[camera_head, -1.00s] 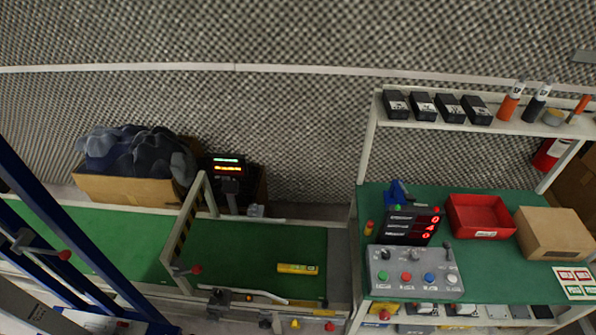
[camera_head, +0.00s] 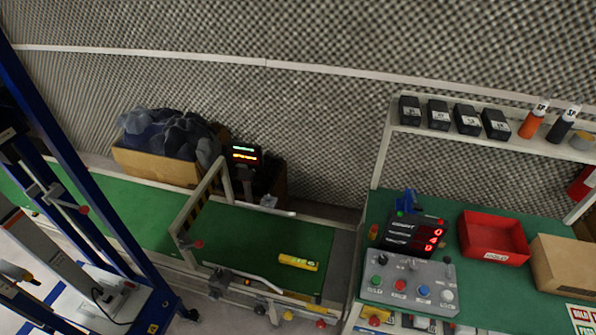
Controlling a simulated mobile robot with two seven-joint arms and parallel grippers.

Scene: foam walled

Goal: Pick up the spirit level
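The spirit level (camera_head: 299,262) appears to be the short yellow bar with darker marks. It lies flat on the green belt (camera_head: 255,238) of the conveyor, near the belt's right end and its front edge. Nothing touches it from above. Neither of my grippers shows in the head view.
A frame with striped edging (camera_head: 187,222) stands over the belt left of the bar. A workbench to the right holds a grey button box (camera_head: 408,286), a red bin (camera_head: 493,238) and a cardboard box (camera_head: 568,268). A blue-framed machine (camera_head: 75,190) stands at the left.

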